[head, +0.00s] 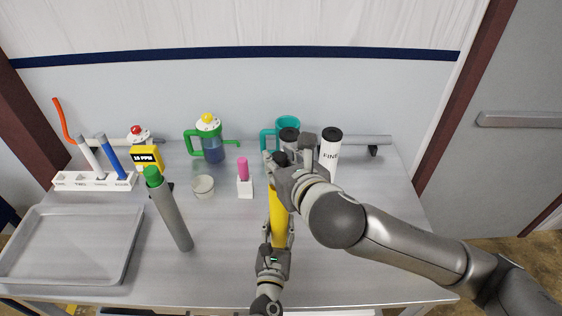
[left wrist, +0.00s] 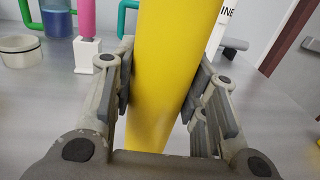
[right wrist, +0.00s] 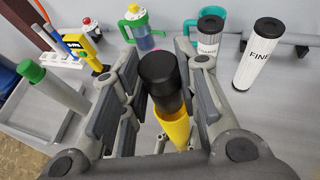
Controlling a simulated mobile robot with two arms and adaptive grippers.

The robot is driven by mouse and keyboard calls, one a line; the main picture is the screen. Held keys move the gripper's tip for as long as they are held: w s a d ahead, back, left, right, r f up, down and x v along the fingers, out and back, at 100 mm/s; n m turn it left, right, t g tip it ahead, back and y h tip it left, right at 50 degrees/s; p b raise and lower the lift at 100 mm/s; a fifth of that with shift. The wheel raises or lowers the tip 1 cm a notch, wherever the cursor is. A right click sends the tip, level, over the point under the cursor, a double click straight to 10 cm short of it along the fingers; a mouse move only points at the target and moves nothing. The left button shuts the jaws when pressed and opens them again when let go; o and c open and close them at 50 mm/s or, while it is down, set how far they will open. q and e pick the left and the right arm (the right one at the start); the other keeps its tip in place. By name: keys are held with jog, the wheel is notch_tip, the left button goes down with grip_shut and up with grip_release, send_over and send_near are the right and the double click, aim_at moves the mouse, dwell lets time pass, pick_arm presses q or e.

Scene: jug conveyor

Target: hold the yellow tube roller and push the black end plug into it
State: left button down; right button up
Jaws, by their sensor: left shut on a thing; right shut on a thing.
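The yellow tube roller (head: 278,212) stands upright, tilted slightly, over the front middle of the table. My left gripper (head: 278,238) is shut on its lower part; in the left wrist view the yellow tube (left wrist: 165,75) lies between both finger pads. My right gripper (head: 284,168) is at the tube's top and is shut on the black end plug (right wrist: 162,80). In the right wrist view the plug is in line with the yellow tube's open mouth (right wrist: 174,125), its lower end at or just inside the rim. How deep it sits cannot be told.
A grey tube with a green cap (head: 170,210) stands left of the yellow tube. A grey tray (head: 75,245) lies at the left. A pink plug on a white block (head: 244,180), jugs and black-topped white cylinders (head: 330,152) stand behind. The front right tabletop is clear.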

pick_arm(q)
jog(key=shift+s+f, duration=0.2)
jog(key=shift+f, duration=0.25)
pick_arm(e)
jog(key=shift+f, duration=2.45)
jog(key=o, duration=1.1)
jog(key=shift+f, duration=0.1)
jog(key=v, duration=0.7)
jog(key=shift+s, duration=0.25)
pick_arm(q)
jog(key=c, duration=1.2)
grip_release()
jog(key=shift+r, duration=0.15)
jog(key=o, duration=0.4)
jog(key=shift+w+r, duration=0.15)
jog(key=shift+w, duration=0.05)
pick_arm(e)
jog(key=shift+w, duration=0.1)
pick_arm(q)
jog(key=shift+s, duration=0.1)
